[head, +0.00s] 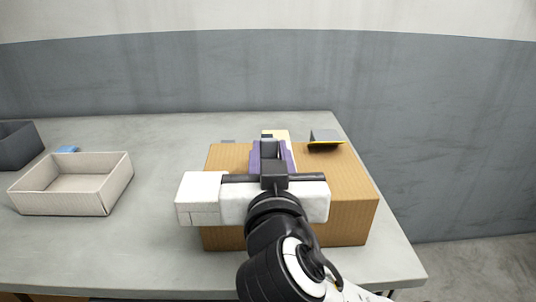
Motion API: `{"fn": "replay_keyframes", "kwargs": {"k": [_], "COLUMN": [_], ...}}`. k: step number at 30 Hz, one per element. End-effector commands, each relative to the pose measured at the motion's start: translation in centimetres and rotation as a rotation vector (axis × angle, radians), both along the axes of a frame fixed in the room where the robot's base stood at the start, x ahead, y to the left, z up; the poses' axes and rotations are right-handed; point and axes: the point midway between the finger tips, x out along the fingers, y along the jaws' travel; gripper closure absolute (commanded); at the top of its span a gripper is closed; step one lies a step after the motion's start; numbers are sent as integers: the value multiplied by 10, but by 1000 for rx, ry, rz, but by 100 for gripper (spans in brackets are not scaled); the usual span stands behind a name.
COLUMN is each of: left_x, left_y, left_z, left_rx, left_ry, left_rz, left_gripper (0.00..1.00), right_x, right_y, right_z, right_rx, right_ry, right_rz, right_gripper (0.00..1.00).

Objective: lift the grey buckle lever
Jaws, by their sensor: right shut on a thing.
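A tan box (354,190) stands on the table, and a purple piece (287,158) lies along the middle of its top. My right gripper (268,148) reaches over the box from the front, its dark fingers over the purple piece. It is shut on what seems to be the grey buckle lever, which the fingers and the gripper body mostly hide. I cannot tell how far the lever is raised. A cream piece (277,133) shows just behind the fingers. My left gripper is not in view.
An open beige tray (118,181), a dark bin (18,146) and a blue thing (67,150) are at left. The table (165,225) between is clear.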

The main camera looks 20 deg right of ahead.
Motion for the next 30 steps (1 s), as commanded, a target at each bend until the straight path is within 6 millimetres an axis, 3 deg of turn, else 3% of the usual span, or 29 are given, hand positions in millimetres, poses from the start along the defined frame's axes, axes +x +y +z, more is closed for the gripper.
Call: {"fn": "replay_keyframes", "kwargs": {"k": [6,7,10,21,30], "left_x": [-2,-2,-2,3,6], "left_y": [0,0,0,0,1], "left_z": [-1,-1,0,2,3], "left_rx": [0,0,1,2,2], "left_ry": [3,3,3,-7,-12], "left_rz": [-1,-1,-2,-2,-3], "left_gripper": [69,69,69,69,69], "right_x": [1,1,1,-5,-56], "right_y": [-1,-1,-1,2,17], "right_z": [1,1,1,0,4], "right_rx": [-1,-1,-1,1,5], "right_ry": [-3,-3,-3,-1,2], "right_rz": [-3,-3,-2,2,5], "right_gripper": [98,72,56,56,56]}}
